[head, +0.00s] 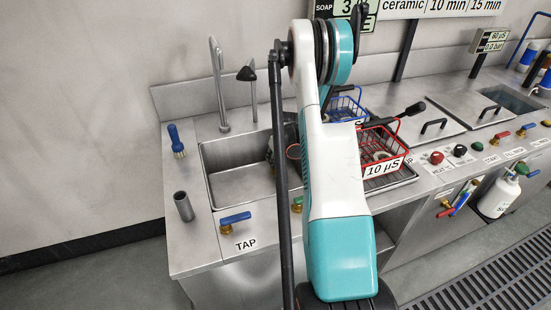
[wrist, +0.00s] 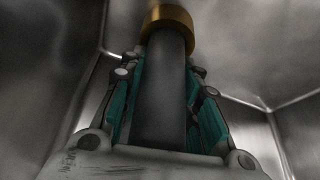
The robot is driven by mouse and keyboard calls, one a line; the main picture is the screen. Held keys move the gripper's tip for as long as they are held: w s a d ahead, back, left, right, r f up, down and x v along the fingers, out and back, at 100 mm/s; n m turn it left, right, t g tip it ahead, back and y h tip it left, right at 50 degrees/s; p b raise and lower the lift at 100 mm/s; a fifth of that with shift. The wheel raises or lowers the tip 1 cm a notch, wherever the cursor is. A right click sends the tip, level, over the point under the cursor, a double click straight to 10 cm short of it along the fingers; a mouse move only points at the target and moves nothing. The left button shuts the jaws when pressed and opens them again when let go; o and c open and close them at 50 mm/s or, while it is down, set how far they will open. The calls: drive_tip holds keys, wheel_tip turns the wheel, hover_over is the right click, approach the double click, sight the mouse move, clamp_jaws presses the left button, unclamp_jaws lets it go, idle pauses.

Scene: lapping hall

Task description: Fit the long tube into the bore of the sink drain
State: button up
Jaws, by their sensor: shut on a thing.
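The sink (head: 225,186) is a steel basin in the head view, partly hidden by my arm. My gripper (wrist: 165,75) is shut on a dark grey tube (wrist: 160,115), with a green-padded finger on each side. In the wrist view the tube runs away from the palm between the fingers. Its far end meets a brass ring (wrist: 168,14), the visible part of the sink drain. I cannot tell how far the tube sits in the ring, as the bore is hidden. In the head view my gripper is mostly hidden behind my arm.
A short grey tube (head: 183,206) stands on the left counter, near a blue brush (head: 175,140). A tall faucet (head: 219,85) rises behind the sink. A blue tap handle (head: 235,218) is in front. A red basket (head: 382,150) stands to the right. Steel basin walls (wrist: 50,80) surround my gripper.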

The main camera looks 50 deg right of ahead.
drive_tip(key=shift+f, duration=0.2)
drive_tip(key=o, duration=1.1)
drive_tip(key=p+v, duration=0.4)
drive_tip(key=v, duration=0.8)
drive_tip(key=shift+r, duration=0.25)
